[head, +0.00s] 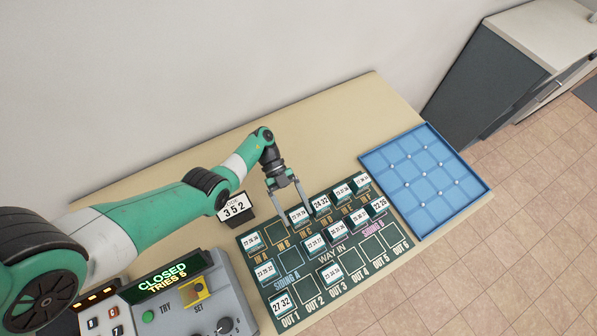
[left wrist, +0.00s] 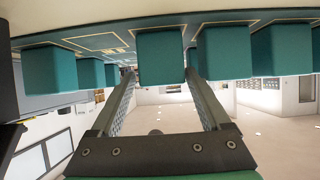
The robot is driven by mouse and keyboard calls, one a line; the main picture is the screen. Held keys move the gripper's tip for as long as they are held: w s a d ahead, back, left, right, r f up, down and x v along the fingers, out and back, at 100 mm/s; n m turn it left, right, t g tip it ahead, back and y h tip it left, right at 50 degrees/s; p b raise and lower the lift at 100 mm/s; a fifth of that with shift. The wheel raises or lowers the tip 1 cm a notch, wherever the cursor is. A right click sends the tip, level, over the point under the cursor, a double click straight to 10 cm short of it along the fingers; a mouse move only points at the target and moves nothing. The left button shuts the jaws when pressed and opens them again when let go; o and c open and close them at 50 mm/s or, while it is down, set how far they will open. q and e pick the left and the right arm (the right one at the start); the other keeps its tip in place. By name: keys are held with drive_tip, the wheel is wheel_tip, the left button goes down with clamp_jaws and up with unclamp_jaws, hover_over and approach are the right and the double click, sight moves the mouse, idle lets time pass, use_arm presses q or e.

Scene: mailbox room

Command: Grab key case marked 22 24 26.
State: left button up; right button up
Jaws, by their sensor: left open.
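Several teal key cases with white number labels stand on the dark green board (head: 313,292). The case at IN C (head: 299,217) has a small label that I cannot read with certainty, so I cannot confirm that it says 22 24 26. My left gripper (head: 289,202) is open, its fingers reaching down at this case. In the left wrist view, a teal case (left wrist: 160,56) shows between the two spread fingers, with gaps visible beside it. My right gripper is not in view.
Neighbouring cases 24 32 (head: 321,204) and 22 23 27 (head: 315,243) stand close by. A blue divided tray (head: 478,185) lies right of the board. A sign reading 352 (head: 234,207) and a grey console (head: 190,318) are at left. IN B is empty.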

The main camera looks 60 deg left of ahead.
sight(300, 217)
use_arm(q)
drive_tip(key=x, duration=0.5)
drive_tip(key=shift+w+r, duration=0.1)
drive_tip(key=shift+r, duration=0.05)
drive_tip(key=c, duration=1.2)
drive_tip(key=shift+r+p, duration=0.5)
drive_tip(key=shift+r, duration=0.1)
wheel_tip(300, 217, up, 3)
drive_tip(key=shift+f+p, duration=0.1)
drive_tip(key=shift+p, duration=1.05)
drive_tip(key=w+d+r+p, duration=0.3)
drive_tip(key=w+d+r, duration=0.4)
drive_tip(key=d, duration=0.5)
wheel_tip(300, 217, up, 2)
drive_tip(key=shift+r+p, duration=0.1)
drive_tip(key=shift+p, duration=0.2)
